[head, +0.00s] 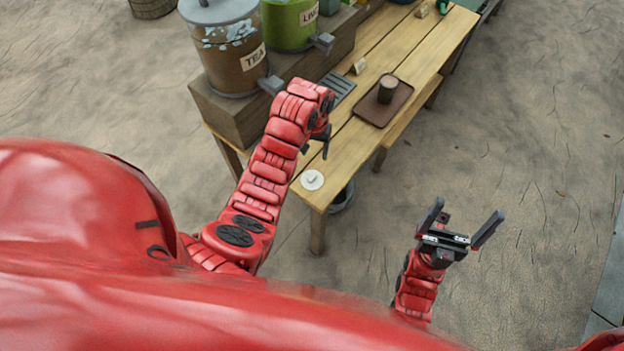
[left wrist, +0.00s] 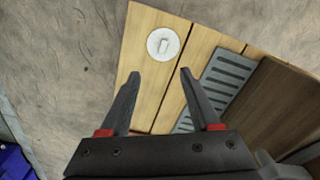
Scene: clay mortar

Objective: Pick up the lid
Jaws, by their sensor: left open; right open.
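The lid (head: 312,180) is a small white disc with a raised handle bar. It lies flat on the near end of the wooden table (head: 345,150). In the left wrist view the lid (left wrist: 163,44) lies beyond my fingertips, roughly between their lines. My left gripper (head: 318,148) is above the table near the lid, partly hidden by its own arm in the head view. In the left wrist view it is open (left wrist: 160,75), with nothing between the fingers. My right gripper (head: 462,222) is open and empty, off the table's right side.
Drink dispensers labelled TEA (head: 235,55) and LIME (head: 290,22) stand on a wooden block (head: 235,115) at the table's left. A grey slotted grate (head: 338,88) lies beside it. A brown tray (head: 398,100) holds a cup (head: 387,88). The tabletop around the lid is clear.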

